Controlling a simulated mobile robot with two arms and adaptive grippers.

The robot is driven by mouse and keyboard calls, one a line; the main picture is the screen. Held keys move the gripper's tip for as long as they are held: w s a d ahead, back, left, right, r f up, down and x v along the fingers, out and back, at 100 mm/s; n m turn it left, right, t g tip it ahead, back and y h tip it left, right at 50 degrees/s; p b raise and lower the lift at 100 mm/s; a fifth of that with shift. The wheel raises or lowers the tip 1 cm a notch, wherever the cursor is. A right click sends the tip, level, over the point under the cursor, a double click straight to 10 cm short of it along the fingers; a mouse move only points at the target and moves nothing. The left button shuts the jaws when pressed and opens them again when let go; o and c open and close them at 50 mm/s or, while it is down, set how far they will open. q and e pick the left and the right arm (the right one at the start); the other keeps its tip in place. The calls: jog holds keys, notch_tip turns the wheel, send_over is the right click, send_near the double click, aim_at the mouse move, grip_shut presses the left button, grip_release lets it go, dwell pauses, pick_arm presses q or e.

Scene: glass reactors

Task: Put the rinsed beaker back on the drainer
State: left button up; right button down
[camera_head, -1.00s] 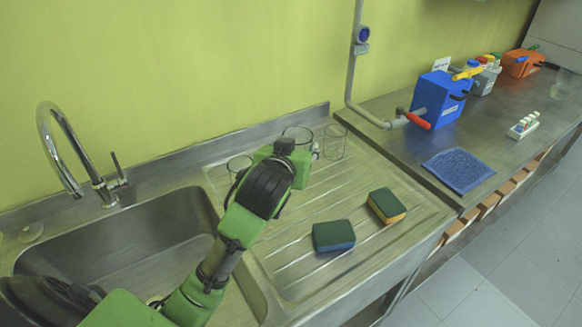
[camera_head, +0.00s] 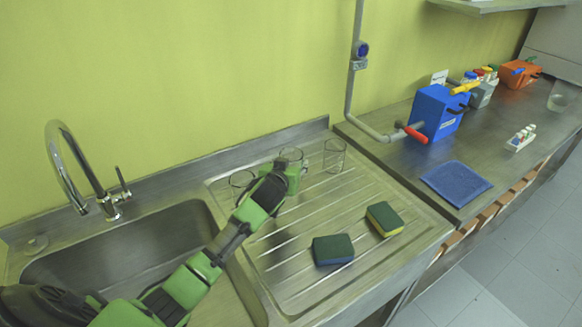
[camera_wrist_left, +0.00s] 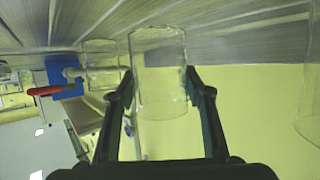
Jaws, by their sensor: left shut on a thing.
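My left gripper (camera_head: 294,168) is over the back of the grooved drainer (camera_head: 300,215). It is shut on a clear glass beaker (camera_head: 291,154), which stands between the fingers in the left wrist view (camera_wrist_left: 160,75). The held beaker looks upright, at or very near the drainer surface; I cannot tell if its base touches. A second clear beaker (camera_head: 334,155) stands to its right on the drainer. A third (camera_head: 240,179) stands to its left, partly behind my arm. My right gripper is not in view.
Two green sponges, one blue-edged (camera_head: 333,250) and one yellow-edged (camera_head: 384,219), lie on the front of the drainer. The sink (camera_head: 120,255) and tap (camera_head: 75,165) are at left. A blue mat (camera_head: 456,183) and blue box (camera_head: 438,112) are on the right counter.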

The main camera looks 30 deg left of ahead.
pick_arm(q)
jog(key=shift+f, duration=0.8)
jog(key=o, duration=1.2)
jog(key=shift+c, duration=0.2)
jog(key=shift+s+d, duration=0.1)
jog(key=shift+s, duration=0.1)
jog(key=b+v, duration=0.1)
jog(key=v, duration=1)
jog(key=shift+s+r, duration=0.3)
